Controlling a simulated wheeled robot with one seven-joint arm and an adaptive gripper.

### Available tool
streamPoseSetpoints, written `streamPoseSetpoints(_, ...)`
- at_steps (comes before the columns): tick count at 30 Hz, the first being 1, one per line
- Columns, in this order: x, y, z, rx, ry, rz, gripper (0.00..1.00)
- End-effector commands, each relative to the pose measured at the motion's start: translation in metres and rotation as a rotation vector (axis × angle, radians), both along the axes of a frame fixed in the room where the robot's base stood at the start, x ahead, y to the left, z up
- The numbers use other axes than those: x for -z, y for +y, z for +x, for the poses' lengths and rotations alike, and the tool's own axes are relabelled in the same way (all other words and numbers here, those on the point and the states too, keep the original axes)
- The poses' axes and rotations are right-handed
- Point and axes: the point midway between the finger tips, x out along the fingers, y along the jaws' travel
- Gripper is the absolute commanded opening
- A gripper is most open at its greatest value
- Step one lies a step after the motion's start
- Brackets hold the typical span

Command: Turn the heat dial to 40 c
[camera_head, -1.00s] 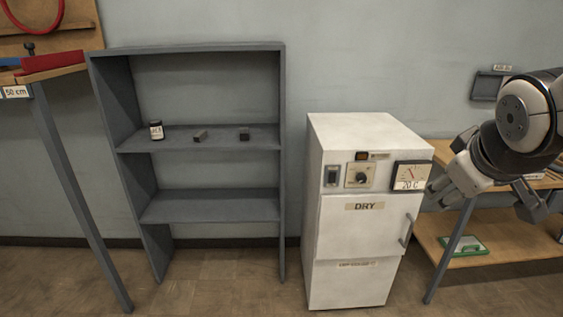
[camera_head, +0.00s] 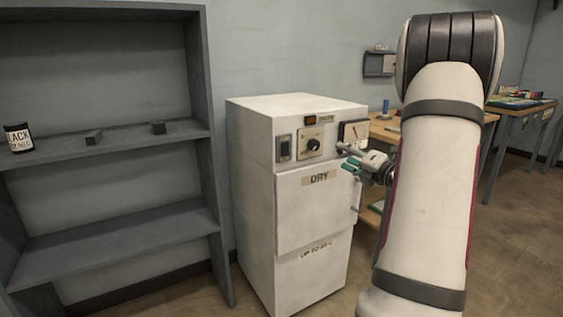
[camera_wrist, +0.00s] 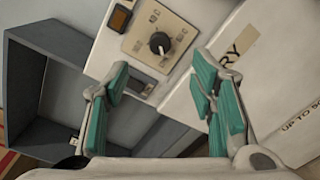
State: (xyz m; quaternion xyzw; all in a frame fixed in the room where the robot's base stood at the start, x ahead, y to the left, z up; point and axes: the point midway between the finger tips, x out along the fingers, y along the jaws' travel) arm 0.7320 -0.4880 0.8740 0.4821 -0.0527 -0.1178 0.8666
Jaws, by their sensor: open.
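The heat dial is a black round knob (camera_head: 313,145) on a beige plate on the upper front of the white drying cabinet (camera_head: 315,215). The knob also shows in the wrist view (camera_wrist: 159,43), above and between my fingers, with marks around it that are too small to read. My gripper (camera_head: 348,157) is open and empty, right of the knob in the head view and in front of the gauge (camera_head: 355,132). Its green-padded fingers (camera_wrist: 163,88) stand apart and do not touch the knob. The gauge is partly hidden and its value cannot be read now.
A switch (camera_head: 284,148) sits left of the dial and an amber lamp (camera_head: 310,120) above it. A grey shelf (camera_head: 120,225) with a jar (camera_head: 18,138) and small dark blocks stands left. A wooden bench (camera_head: 465,117) is behind my arm.

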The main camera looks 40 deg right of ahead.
Motion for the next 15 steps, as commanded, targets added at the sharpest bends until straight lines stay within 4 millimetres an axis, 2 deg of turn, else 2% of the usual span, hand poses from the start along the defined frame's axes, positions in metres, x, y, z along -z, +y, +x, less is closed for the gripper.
streamPoseSetpoints(2,0.011,-0.003,-0.007,-0.014,-0.008,-0.024,0.51)
streamPoseSetpoints(6,0.01,-0.005,-0.003,-0.024,-0.015,-0.039,0.51)
streamPoseSetpoints(11,0.01,-0.009,0.02,-0.026,-0.015,-0.038,0.51)
streamPoseSetpoints(15,0.011,-0.015,0.047,-0.026,-0.015,-0.037,0.51)
